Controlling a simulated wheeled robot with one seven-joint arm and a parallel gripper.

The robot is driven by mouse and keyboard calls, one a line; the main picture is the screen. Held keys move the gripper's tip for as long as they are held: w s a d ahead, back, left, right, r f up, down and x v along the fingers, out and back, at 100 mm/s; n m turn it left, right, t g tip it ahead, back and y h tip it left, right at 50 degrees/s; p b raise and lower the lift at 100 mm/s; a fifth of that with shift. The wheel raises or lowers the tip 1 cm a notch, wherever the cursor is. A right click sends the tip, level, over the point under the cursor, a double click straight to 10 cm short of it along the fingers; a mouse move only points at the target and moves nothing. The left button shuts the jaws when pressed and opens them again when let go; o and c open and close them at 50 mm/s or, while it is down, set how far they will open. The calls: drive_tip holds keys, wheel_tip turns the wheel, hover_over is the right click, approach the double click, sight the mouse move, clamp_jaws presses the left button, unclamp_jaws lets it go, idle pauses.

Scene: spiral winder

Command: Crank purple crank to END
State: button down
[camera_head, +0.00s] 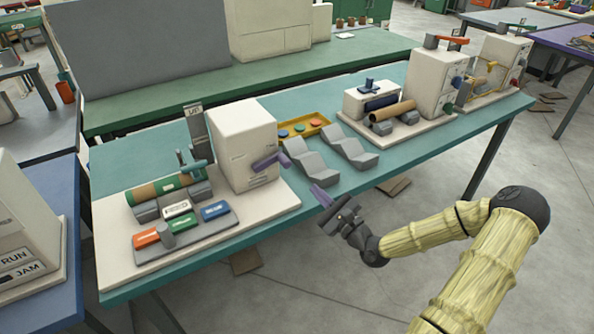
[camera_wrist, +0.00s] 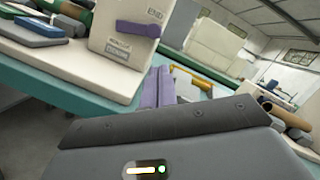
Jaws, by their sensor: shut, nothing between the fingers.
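The purple crank (camera_head: 271,161) is a short lever on the side of a white box (camera_head: 240,140) on the teal table. In the wrist view the crank (camera_wrist: 138,29) lies almost level on the box face. An END label (camera_wrist: 154,13) is above its right end, and smaller labels (camera_wrist: 118,49) are below it. My gripper (camera_head: 320,194) has purple fingers, shut and empty, in front of the table edge and to the lower right of the crank, apart from it. The fingers also show in the wrist view (camera_wrist: 158,86), below and right of the crank.
A board with coloured blocks (camera_head: 185,232) and a green-brown roll (camera_head: 160,190) are left of the box. Grey wavy rests (camera_head: 308,160) and a yellow tray (camera_head: 303,130) stand to its right. Another white machine (camera_head: 435,80) is farther right. Open floor lies before the table.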

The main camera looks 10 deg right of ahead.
drive_tip(key=shift+a, duration=0.1)
drive_tip(key=x, duration=0.9)
drive_tip(key=shift+w+a+r+p, duration=0.1)
drive_tip(key=shift+w+a+p, duration=0.05)
drive_tip(key=shift+p, duration=0.2)
drive_tip(key=shift+w, duration=0.25)
drive_tip(key=shift+r, duration=0.1)
